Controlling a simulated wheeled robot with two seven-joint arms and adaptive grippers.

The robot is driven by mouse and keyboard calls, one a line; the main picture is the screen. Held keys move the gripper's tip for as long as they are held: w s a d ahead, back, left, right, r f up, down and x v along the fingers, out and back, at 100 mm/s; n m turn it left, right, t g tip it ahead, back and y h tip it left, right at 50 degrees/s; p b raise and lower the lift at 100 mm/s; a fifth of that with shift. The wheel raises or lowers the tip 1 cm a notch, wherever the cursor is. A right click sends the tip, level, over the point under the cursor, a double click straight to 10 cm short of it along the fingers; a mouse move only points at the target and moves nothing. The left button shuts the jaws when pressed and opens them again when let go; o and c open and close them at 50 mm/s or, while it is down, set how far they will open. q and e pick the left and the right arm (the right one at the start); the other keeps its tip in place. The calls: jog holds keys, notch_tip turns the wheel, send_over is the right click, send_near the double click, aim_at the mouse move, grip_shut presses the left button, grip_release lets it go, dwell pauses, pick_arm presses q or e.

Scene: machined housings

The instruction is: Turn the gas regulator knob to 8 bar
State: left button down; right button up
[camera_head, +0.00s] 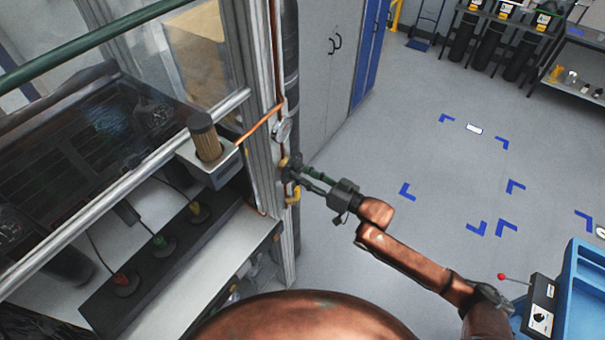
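The gas regulator is on the metal post at the middle of the head view. Its round pale gauge (282,130) sits on a copper pipe. A small brass-coloured part, which looks like the regulator knob (284,162), is just below the gauge. My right gripper (292,170) reaches in from the right with its fingertips at this part, seemingly touching it. The fingertips partly hide it, and I cannot tell whether they are closed on it. The gauge reading is too small to make out. My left gripper is not in view.
A yellow fitting (293,193) is just below my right fingertips. A glazed enclosure with a bench (185,270) and a wooden-handled brush-like item (206,140) is at the left. A grey cabinet (315,70) stands behind the post. The floor to the right is open.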

jog(key=o, duration=0.3)
jog(key=shift+r, duration=0.1)
jog(key=v, duration=1.2)
